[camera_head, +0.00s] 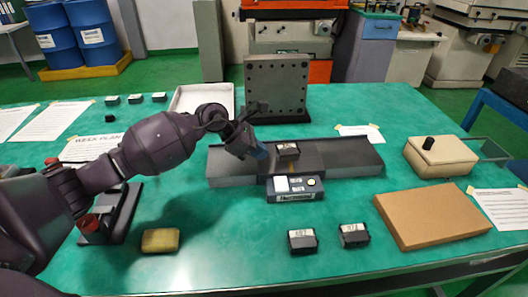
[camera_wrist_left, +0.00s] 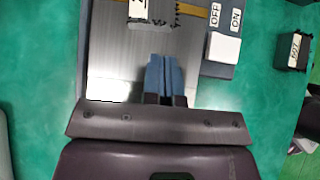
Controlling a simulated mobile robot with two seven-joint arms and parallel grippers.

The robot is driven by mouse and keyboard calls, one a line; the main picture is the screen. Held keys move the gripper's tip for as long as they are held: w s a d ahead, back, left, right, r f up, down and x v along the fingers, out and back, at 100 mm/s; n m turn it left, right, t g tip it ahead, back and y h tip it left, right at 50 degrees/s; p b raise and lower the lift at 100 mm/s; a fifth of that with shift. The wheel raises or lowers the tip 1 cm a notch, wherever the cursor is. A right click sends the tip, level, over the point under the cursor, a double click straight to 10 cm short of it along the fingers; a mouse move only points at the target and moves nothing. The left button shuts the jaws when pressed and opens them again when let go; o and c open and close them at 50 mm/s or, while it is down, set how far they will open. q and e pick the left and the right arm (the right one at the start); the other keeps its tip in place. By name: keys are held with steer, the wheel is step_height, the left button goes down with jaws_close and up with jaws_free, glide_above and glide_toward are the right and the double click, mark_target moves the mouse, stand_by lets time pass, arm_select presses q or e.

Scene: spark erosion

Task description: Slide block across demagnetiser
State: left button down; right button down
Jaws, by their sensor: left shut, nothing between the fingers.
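The demagnetiser (camera_head: 340,161) is a long, low grey bed on the green table, with a control box (camera_head: 294,195) at its front. A small steel block (camera_head: 287,147) with a white label lies on the bed near its middle. In the wrist view the block (camera_wrist_left: 152,14) is at the top edge, partly cut off, with dark jagged bits around it and a yellow stripe (camera_wrist_left: 193,10) beside it. My left gripper (camera_head: 259,153) is over the left half of the bed. Its blue fingers (camera_wrist_left: 162,76) are together and empty, apart from the block. My right gripper is not in view.
Two small labelled blocks (camera_head: 302,241) (camera_head: 354,235) stand in front. A brown board (camera_head: 430,214) and a beige box (camera_head: 441,156) are at right. A drilled plate (camera_head: 276,85) and white tray (camera_head: 186,98) stand behind. A yellow pad (camera_head: 160,240) lies at front left.

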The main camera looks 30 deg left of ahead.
arm_select(q)
steer(key=p+v, duration=0.1)
steer(key=v, duration=0.8)
steer(key=shift+s+a, duration=0.15)
steer(key=shift+a, duration=0.05)
steer(key=shift+s+a+r, duration=0.3)
steer(key=shift+a+r, duration=0.1)
steer(key=shift+r, duration=0.05)
